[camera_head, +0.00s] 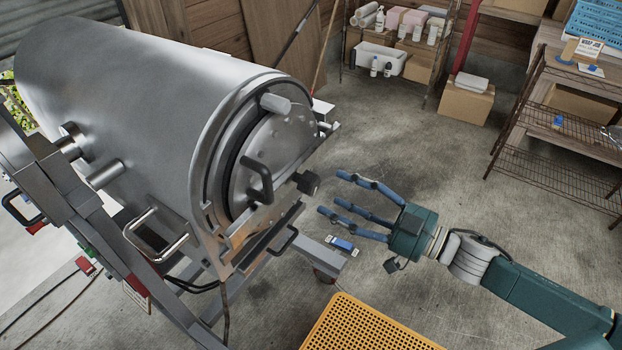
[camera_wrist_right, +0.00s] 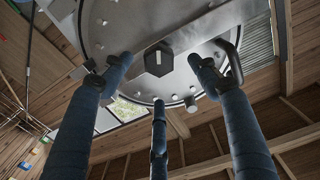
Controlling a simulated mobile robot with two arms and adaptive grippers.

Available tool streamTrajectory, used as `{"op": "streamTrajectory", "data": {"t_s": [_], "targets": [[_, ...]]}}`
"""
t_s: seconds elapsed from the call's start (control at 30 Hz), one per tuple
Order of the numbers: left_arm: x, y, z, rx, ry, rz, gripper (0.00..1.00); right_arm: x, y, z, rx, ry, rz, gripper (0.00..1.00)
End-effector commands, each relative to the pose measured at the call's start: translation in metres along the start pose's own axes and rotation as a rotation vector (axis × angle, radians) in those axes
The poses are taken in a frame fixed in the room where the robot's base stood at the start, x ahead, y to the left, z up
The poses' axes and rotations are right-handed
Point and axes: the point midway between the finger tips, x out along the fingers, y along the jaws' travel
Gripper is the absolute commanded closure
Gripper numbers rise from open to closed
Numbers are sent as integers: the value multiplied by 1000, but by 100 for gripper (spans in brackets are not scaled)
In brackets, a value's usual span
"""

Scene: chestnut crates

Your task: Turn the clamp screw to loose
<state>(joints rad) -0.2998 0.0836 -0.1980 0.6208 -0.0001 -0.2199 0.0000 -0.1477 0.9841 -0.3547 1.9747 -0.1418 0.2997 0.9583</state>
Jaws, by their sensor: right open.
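In the right wrist view the knob (camera_wrist_right: 158,60) faces me, with a white line that looks upright in the picture. My right gripper (camera_head: 336,195) has three blue fingers spread open and empty, just to the right of the knob. In the wrist view the fingertips (camera_wrist_right: 159,76) spread around and below the knob, with no clear contact. My left gripper is out of view.
A black handle (camera_head: 262,180) sits on the lid close to the knob. A yellow perforated crate (camera_head: 365,328) stands low in front. A blue-and-white item (camera_head: 342,245) is below my fingers. Wire shelves (camera_head: 560,140) stand at the right. The floor between is clear.

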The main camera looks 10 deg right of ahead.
Motion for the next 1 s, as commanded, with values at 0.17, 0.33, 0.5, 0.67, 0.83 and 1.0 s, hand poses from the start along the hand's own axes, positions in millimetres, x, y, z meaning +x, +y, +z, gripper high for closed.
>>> {"op": "streamTrajectory", "data": {"t_s": [0.17,0.33,0.5,0.67,0.83,1.0], "targets": [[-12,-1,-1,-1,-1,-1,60,32,0,-6,-4,6,-2,40],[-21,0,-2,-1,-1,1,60,60,0,-5,-3,4,-1,40],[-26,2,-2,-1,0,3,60,77,0,-3,-4,3,0,40],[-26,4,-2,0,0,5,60,82,0,-1,-4,1,-1,40],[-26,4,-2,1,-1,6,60,82,0,0,-4,1,-1,40],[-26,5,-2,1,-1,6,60,82,0,-1,-4,1,-1,65]]}}
